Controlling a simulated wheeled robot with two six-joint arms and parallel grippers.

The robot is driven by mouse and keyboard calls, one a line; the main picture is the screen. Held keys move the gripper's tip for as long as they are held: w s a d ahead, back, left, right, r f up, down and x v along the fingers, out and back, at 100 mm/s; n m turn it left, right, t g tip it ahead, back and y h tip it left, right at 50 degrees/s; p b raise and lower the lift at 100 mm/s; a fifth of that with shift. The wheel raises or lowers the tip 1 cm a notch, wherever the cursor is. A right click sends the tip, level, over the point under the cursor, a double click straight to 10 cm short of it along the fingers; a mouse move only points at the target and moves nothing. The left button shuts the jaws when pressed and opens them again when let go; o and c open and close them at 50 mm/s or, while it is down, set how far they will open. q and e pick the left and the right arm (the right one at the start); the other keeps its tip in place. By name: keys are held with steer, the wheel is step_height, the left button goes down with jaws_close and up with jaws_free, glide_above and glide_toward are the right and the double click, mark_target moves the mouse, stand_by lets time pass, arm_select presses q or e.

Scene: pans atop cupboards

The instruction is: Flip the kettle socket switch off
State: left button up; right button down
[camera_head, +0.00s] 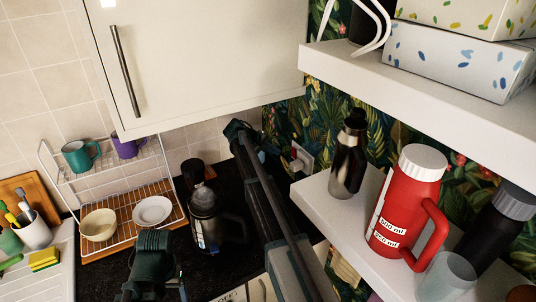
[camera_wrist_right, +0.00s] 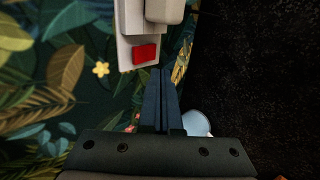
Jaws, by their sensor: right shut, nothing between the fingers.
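The white socket (camera_head: 301,159) is on the leafy-patterned wall in the head view. In the right wrist view its plate (camera_wrist_right: 124,48) carries a red switch (camera_wrist_right: 145,52), with a pale plug (camera_wrist_right: 165,10) beside it. My right gripper (camera_head: 238,128) reaches over the counter to the left of the socket. In the wrist view its fingers (camera_wrist_right: 161,70) are shut and empty, with the tips just below and right of the switch; I cannot tell whether they touch. The dark kettle (camera_head: 204,218) stands on the counter. My left gripper (camera_head: 150,245) is low in the head view, its jaws unclear.
A cupboard (camera_head: 200,60) hangs above the counter. A dish rack (camera_head: 110,238) with bowls and mugs stands left. A white shelf (camera_head: 335,215) at right holds a dark bottle (camera_head: 349,155) and a red flask (camera_head: 405,205), close to my right arm.

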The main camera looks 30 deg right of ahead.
mark_target(292, 148)
arm_select(q)
steer(key=shift+f, duration=0.45)
arm_select(e)
steer(key=shift+w+d+f, duration=0.1)
steer(key=shift+d+f, duration=0.1)
steer(key=shift+d, duration=1.2)
steer(key=shift+w+d+f, duration=0.1)
steer(key=shift+d+f, duration=0.1)
steer(key=shift+d, duration=1.2)
arm_select(q)
steer(key=shift+r, duration=0.2)
arm_select(e)
steer(key=shift+d+r, duration=0.15)
steer(key=shift+d, duration=0.25)
arm_select(q)
steer(key=shift+r+p, duration=0.15)
steer(key=shift+p, duration=0.25)
arm_select(e)
steer(key=shift+r, duration=0.15)
steer(key=shift+r+p, duration=0.65)
arm_select(q)
steer(key=shift+r, duration=0.65)
